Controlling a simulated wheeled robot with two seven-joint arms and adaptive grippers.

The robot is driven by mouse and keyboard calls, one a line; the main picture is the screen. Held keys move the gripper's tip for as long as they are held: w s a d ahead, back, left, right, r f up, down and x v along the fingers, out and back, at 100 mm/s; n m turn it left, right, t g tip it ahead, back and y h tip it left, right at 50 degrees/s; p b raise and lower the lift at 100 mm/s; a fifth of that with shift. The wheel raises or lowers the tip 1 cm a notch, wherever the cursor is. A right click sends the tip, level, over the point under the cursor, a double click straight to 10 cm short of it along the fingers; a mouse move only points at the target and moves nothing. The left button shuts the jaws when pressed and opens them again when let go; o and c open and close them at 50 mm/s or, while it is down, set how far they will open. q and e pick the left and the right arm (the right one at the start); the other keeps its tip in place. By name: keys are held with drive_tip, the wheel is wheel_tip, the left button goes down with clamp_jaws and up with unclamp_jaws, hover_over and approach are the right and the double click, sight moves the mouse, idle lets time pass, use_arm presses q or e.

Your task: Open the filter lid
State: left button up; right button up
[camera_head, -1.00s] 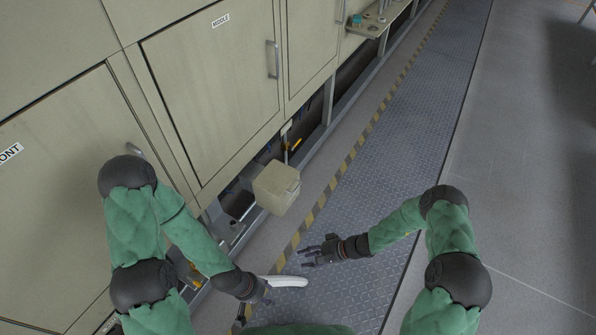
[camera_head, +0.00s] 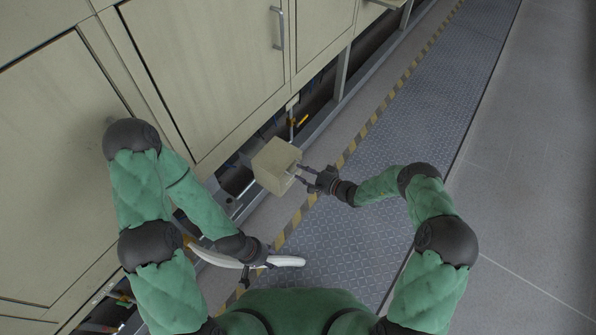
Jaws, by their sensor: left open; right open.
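A beige box-shaped filter housing (camera_head: 271,167) sits low beside the furnace, with a small handle or latch on its right face. I take that to be the part with the lid, and the lid's seam is too small to make out. My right gripper (camera_head: 306,173) is open, with its fingers at the housing's right face, close to the handle. I cannot tell whether they touch it. My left gripper (camera_head: 247,274) is low in the picture, apart from the housing, beside a white curved piece, and its fingers are partly hidden.
Beige furnace cabinet doors (camera_head: 215,70) with handles stand along the left. Pipes and a yellow valve lever (camera_head: 302,120) lie under them, behind the housing. A yellow-black striped edge (camera_head: 370,125) borders the metal walkway (camera_head: 420,120), which is clear on the right.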

drive_tip(key=shift+b+x, duration=0.35)
drive_tip(key=shift+x, duration=1.1)
clamp_jaws()
